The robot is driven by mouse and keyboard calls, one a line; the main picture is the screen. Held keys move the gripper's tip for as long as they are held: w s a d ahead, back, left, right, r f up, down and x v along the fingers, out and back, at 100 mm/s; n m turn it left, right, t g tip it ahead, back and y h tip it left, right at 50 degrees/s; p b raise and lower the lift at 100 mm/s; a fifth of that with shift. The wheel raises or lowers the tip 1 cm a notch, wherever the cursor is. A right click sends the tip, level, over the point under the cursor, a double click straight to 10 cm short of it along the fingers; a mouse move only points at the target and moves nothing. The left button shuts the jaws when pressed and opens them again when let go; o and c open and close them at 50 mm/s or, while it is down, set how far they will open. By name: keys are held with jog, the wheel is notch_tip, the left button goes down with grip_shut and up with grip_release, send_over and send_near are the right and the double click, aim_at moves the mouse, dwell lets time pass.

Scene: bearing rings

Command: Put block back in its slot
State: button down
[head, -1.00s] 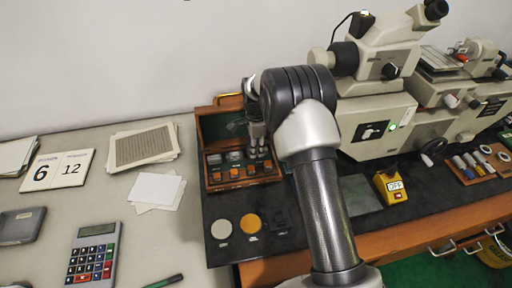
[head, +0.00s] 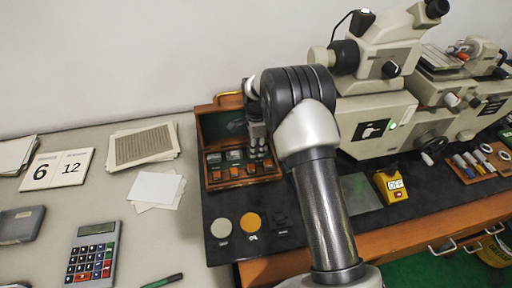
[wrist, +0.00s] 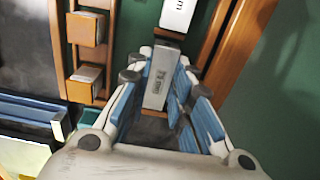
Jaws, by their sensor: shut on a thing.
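A grey metal block (wrist: 158,80) with engraved marks is between the fingers of my gripper (wrist: 160,100) in the wrist view. The gripper is shut on it. In the head view my gripper (head: 258,148) points down into the right part of an open wooden case (head: 243,184) with a green lining. The held block cannot be made out there. Other blocks sit in the case, among them a pale one (wrist: 178,13) just beyond the held block. The slot under the held block is hidden, so I cannot tell how deep the block is.
Wooden case walls (wrist: 228,45) stand close at the right of the gripper. A large beige measuring machine (head: 375,125) stands to the right, with a yellow device (head: 390,184) before it. Pale and orange discs (head: 251,222) lie on the dark mat in front of the case.

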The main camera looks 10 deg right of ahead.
jog(key=c, duration=1.4)
grip_release()
jog(key=shift+o, duration=0.2)
jog(key=shift+r, duration=0.15)
jog(key=shift+r+p, duration=2.9)
jog(key=shift+r, duration=1.2)
